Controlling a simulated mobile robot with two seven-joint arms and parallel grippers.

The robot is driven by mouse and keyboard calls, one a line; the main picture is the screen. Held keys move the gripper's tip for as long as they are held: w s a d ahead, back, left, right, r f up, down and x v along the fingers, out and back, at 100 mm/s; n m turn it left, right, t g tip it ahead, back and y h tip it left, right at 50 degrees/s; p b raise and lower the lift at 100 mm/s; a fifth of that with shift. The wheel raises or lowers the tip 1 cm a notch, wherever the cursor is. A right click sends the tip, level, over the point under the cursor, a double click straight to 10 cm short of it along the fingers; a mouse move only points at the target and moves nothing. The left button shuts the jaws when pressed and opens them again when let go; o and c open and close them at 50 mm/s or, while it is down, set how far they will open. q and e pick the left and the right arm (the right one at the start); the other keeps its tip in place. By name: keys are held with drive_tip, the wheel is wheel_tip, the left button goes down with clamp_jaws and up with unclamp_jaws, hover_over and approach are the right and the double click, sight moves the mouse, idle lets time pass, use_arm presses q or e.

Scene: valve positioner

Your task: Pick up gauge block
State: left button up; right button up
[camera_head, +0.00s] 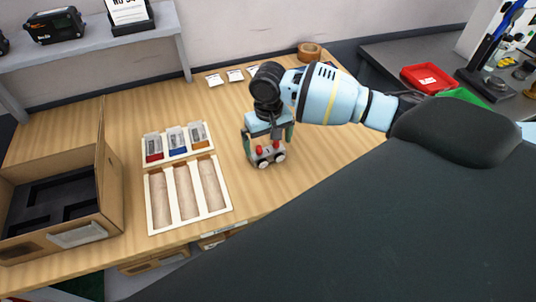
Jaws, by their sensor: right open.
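The gauge block (266,157) is a small grey block with red parts and round white dial faces on its front. It sits on the wooden table (330,120), right of the white trays. My right gripper (268,143) comes down from above, with its green fingers on either side of the gauge block. It is open, and whether a finger touches the block is not clear. The gripper hides the block's upper rear part. My left gripper is not in view.
A white tray (233,206) with three long slots and a smaller tray (210,129) with red, blue and orange items lie left of the gripper. An open cardboard box (110,185) stands at far left. A tape roll (309,48) lies at the back.

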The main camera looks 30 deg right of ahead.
sight(268, 151)
wheel_tip(268, 151, down, 4)
drive_tip(key=shift+f, duration=0.1)
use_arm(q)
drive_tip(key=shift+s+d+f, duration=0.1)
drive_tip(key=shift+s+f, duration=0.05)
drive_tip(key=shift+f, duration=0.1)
use_arm(e)
drive_tip(key=shift+c, duration=0.3)
drive_tip(key=c, duration=0.8)
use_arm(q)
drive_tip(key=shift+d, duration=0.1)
use_arm(e)
drive_tip(key=shift+c, duration=0.2)
drive_tip(key=shift+r, duration=0.2)
